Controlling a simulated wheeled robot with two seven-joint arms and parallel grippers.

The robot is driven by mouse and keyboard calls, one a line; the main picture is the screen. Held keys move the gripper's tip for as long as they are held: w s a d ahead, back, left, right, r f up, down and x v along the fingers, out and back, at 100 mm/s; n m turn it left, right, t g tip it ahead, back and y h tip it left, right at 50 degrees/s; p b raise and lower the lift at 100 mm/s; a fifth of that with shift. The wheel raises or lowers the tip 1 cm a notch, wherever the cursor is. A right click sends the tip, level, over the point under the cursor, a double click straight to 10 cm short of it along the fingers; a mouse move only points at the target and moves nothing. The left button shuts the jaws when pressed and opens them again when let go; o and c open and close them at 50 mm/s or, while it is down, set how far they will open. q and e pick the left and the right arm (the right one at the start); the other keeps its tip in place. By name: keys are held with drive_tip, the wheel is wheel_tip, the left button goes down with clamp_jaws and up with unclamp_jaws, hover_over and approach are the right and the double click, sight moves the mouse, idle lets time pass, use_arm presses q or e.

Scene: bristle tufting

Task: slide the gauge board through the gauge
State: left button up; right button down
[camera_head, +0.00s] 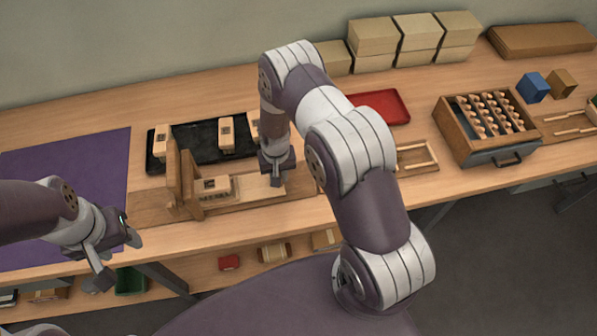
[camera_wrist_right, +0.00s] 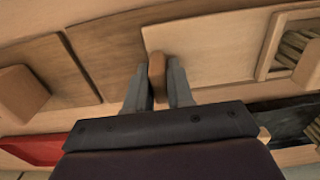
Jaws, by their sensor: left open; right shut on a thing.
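The gauge (camera_head: 181,178) is a wooden upright frame on a long wooden base, left of my right gripper. The gauge board (camera_head: 262,189) is a pale flat board lying on that base, right of the gauge. A brush block (camera_head: 214,188) with a bristle patch sits at its left end, close to the uprights. My right gripper (camera_head: 276,178) is shut on the board's small upright wooden handle, which shows between the fingers in the right wrist view (camera_wrist_right: 157,68). My left gripper (camera_head: 120,260) is open and empty, left of the gauge near the table's front edge.
A black tray (camera_head: 190,148) with several brush blocks lies behind the gauge. A red tray (camera_head: 383,107) and a wooden drawer box (camera_head: 487,128) with several pegs stand to the right. A purple mat (camera_head: 95,165) lies at the left. Tan blocks (camera_head: 415,33) line the back.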

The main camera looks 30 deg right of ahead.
sight(227, 181)
drive_tip(key=w+a+b, duration=0.1)
drive_tip(key=a, duration=0.3)
drive_tip(key=w+a+b, duration=0.1)
drive_tip(key=a, duration=0.3)
drive_tip(key=w+a+b, duration=0.1)
drive_tip(key=a, duration=0.3)
drive_tip(key=shift+a+f+b, duration=0.1)
drive_tip(key=shift+b, duration=0.3)
drive_tip(key=shift+w+a, duration=0.15)
drive_tip(key=shift+a, duration=0.7)
drive_tip(key=c, duration=1.1)
unclamp_jaws()
wheel_tip(227, 181, up, 13)
drive_tip(key=shift+b, duration=1.2)
